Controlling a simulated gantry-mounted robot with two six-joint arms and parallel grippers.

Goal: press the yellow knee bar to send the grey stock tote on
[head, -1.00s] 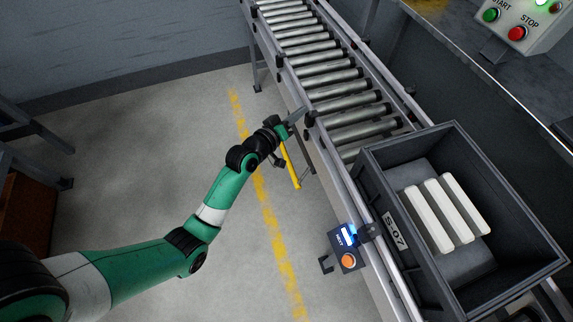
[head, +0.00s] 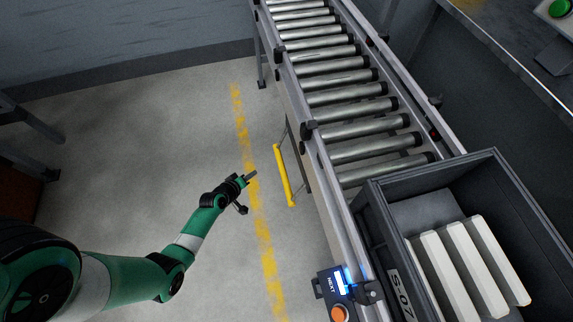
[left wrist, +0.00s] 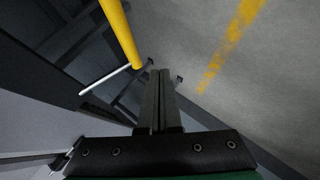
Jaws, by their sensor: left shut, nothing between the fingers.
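The yellow knee bar (head: 284,175) hangs on thin rods beside the near side of the roller conveyor, low over the floor. The grey stock tote (head: 372,222), marked S-07, stands on the rollers at lower right with several white blocks in it. My left gripper (head: 251,176) is shut and empty, to the left of the bar with a gap between them in the head view. In the left wrist view the shut fingers (left wrist: 160,75) point past the end of the yellow bar (left wrist: 121,34); I cannot tell the depth between them. My right gripper is not in view.
The roller conveyor (head: 345,100) runs up and away, with bare rollers beyond the tote. A control box with an orange button (head: 339,313) and a blue light sits on its near rail. The floor left of the bar is clear, with a worn yellow line.

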